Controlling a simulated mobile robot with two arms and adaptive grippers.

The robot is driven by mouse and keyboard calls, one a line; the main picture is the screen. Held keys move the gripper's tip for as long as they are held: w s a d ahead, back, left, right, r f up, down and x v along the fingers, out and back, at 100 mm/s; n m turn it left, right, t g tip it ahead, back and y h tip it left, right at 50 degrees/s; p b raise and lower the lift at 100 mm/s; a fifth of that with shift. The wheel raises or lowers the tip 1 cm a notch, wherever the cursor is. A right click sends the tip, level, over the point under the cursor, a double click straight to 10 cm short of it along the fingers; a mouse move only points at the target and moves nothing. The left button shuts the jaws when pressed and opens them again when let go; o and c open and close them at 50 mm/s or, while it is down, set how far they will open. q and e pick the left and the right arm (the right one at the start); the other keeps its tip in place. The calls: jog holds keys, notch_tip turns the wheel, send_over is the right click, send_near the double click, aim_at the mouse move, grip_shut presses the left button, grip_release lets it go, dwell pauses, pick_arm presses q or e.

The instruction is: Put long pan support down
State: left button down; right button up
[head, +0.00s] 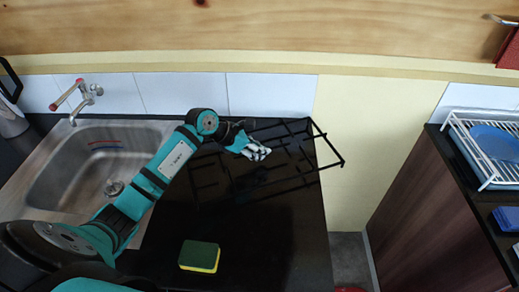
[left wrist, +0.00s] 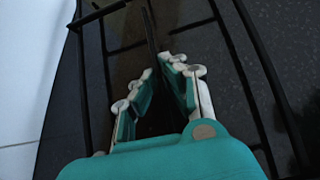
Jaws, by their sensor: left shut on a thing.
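The long pan support (head: 331,149) is a black rectangular bar frame at the back right of the black worktop in the head view. Its right end reaches past the worktop's right edge, and its left part is hard to tell from the dark surface. My left gripper (head: 262,154) is over the middle of the frame, shut on one of its bars. In the left wrist view, the fingers (left wrist: 165,85) close around a thin bar of the pan support (left wrist: 256,60). I cannot tell whether the frame touches the worktop. My right gripper is not in view.
A green and yellow sponge (head: 199,256) lies near the front of the worktop (head: 270,240). A steel sink (head: 75,170) with a tap (head: 83,98) is at left. A dish rack with a blue plate (head: 495,141) stands on the right cabinet, across a gap.

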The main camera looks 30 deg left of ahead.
pick_arm(q)
jog(key=shift+f, duration=0.1)
jog(key=c, duration=1.4)
grip_release()
